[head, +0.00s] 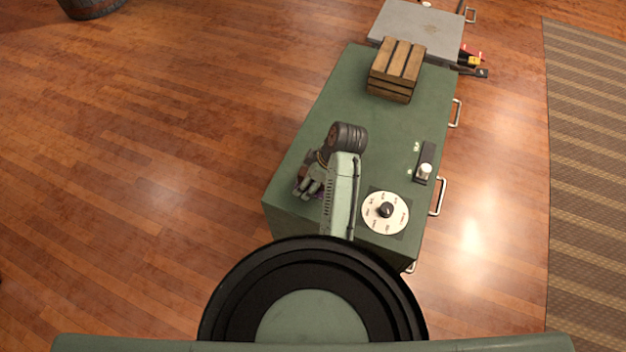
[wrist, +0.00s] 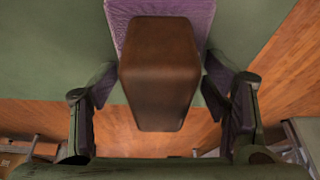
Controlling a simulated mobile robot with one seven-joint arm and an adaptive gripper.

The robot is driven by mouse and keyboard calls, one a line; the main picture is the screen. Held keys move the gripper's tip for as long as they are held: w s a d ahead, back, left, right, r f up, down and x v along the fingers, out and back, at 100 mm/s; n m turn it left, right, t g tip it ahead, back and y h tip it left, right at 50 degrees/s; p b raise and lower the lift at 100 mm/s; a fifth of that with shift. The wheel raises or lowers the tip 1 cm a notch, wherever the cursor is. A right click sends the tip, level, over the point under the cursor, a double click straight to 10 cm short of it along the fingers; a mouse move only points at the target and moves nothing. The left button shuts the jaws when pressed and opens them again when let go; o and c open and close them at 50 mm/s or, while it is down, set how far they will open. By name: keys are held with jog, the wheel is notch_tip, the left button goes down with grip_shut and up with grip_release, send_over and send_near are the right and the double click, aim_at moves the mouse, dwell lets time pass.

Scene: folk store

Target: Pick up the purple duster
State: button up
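The purple duster has a brown block-shaped handle (wrist: 160,75) and a purple part (wrist: 200,12) behind it in the wrist view. In the head view only a small brown piece of it (head: 309,160) shows beside my arm on the green cabinet top. My gripper (wrist: 158,82) has its two fingers apart, one on each side of the duster. Narrow gaps show between the fingers and the brown handle. Whether the fingertips touch the purple part is unclear. In the head view my gripper (head: 309,188) is over the cabinet's left near edge, with my arm partly covering the duster.
The green cabinet (head: 345,90) also bears a wooden crate (head: 396,70) at its far end, a round white dial (head: 385,212) and a small switch-like fitting (head: 424,170) at right. Metal handles stick out on its right side. A grey surface (head: 415,28) lies beyond. Wooden floor is clear at left.

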jog(key=c, duration=0.9)
jog(key=shift+r, duration=0.1)
jog(key=shift+r, duration=0.45)
jog(key=r, duration=0.3)
jog(key=shift+s+d+p, duration=0.1)
jog(key=shift+s+p, duration=0.2)
jog(key=shift+s, duration=0.1)
jog(key=s+d+p, duration=0.1)
jog(key=s+p, duration=0.1)
jog(key=s, duration=0.2)
jog(key=s+d+p, duration=0.2)
jog(key=s, duration=0.3)
jog(key=s+d+r+p, duration=0.1)
jog(key=s, duration=0.4)
jog(key=shift+s+d+p, duration=0.25)
jog(key=shift+d+p, duration=0.15)
